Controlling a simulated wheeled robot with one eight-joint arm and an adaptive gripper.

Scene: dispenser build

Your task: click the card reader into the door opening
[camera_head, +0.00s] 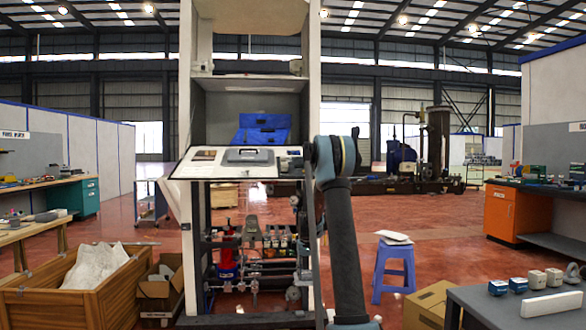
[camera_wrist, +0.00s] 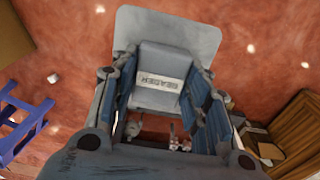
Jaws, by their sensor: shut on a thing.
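The card reader (camera_wrist: 158,80) is a grey box with a pale "READER" label and a wide, light grey, rounded plate at its far end. My gripper (camera_wrist: 166,84) is shut on it, with a blue-padded finger on each side. The door (camera_head: 205,170) is a white, dark-edged panel tilted across the front of the tall cabinet in the head view. A dark grey rounded shape (camera_head: 248,156) lies in its middle; I cannot tell whether it is the opening. My gripper and the reader cannot be made out clearly in the head view.
The cabinet's upright (camera_head: 312,75) stands close beside my arm. A blue object (camera_head: 264,128) is behind the door. Pipes and valves (camera_head: 254,262) fill the cabinet below. A wooden crate (camera_head: 75,283) stands left, a blue stool (camera_head: 393,268) right. Open red floor lies around.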

